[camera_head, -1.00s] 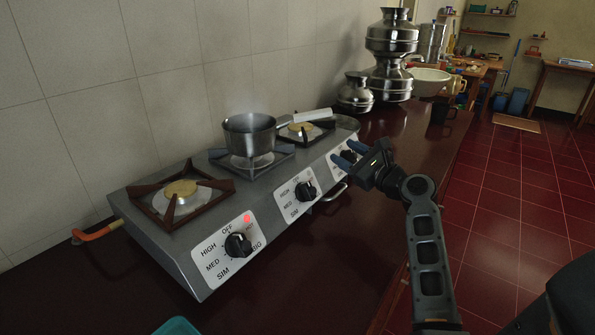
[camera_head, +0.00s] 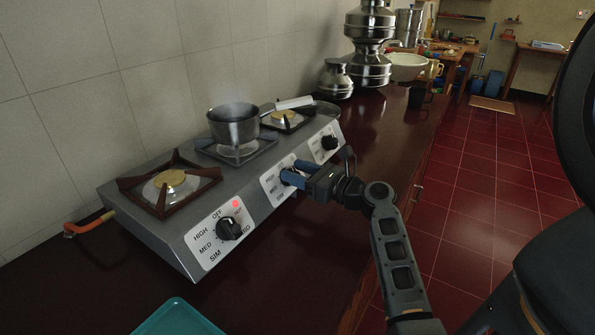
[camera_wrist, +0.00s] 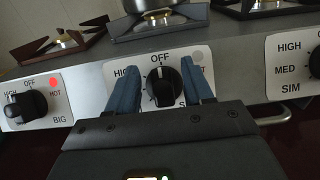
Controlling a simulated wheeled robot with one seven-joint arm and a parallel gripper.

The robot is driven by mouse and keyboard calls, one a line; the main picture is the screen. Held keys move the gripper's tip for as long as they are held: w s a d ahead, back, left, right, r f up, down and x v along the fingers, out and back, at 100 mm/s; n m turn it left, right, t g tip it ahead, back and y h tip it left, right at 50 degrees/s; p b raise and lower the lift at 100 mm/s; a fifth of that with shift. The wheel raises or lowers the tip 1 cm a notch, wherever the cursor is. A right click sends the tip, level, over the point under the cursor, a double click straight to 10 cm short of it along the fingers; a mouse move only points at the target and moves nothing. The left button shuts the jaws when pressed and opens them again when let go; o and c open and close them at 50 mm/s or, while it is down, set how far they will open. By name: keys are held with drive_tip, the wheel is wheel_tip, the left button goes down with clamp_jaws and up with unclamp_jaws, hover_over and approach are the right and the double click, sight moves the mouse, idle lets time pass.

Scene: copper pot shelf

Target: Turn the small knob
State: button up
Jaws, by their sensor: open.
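The stove (camera_head: 150,215) has several black knobs in a row on white dial plates. My gripper (camera_head: 293,173) is at the middle knob (camera_wrist: 163,86), its blue fingers spread to either side of it. In the wrist view my gripper (camera_wrist: 160,72) has one finger left and one right of this knob, with OFF above it. Whether the fingers touch it is unclear. The fingers cover part of its dial, so its size label is unreadable. The left knob (camera_head: 229,229) is labelled BIG and has a lit red HOT light (camera_head: 236,203). The right knob (camera_head: 329,142) is clear of my gripper.
A steaming metal pot (camera_head: 233,124) sits on the middle burner above the knob. A bar handle (camera_wrist: 272,118) sticks out at the stove front. Steel pots (camera_head: 368,50) stand behind, and a teal tray (camera_head: 178,318) lies in front.

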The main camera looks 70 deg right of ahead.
clamp_jaws()
idle(0.5)
drive_tip(key=shift+w+n, duration=0.1)
drive_tip(key=shift+n, duration=0.2)
drive_tip(key=n+y, duration=0.2)
drive_tip(key=n, duration=0.1)
drive_tip(key=n+y, duration=0.2)
drive_tip(key=n, duration=0.2)
drive_tip(key=shift+a, duration=0.15)
drive_tip(key=n+y, duration=0.1)
drive_tip(key=n, duration=0.1)
drive_tip(key=n+g+y+p, duration=0.1)
drive_tip(key=n, duration=0.2)
drive_tip(key=shift+a+g+y, duration=0.1)
drive_tip(key=shift+g+y, duration=0.2)
drive_tip(key=shift+a+f+n+g+y, duration=0.15)
drive_tip(key=shift+n+g+y, duration=0.2)
drive_tip(key=shift+n, duration=0.75)
drive_tip(key=shift+f, duration=0.1)
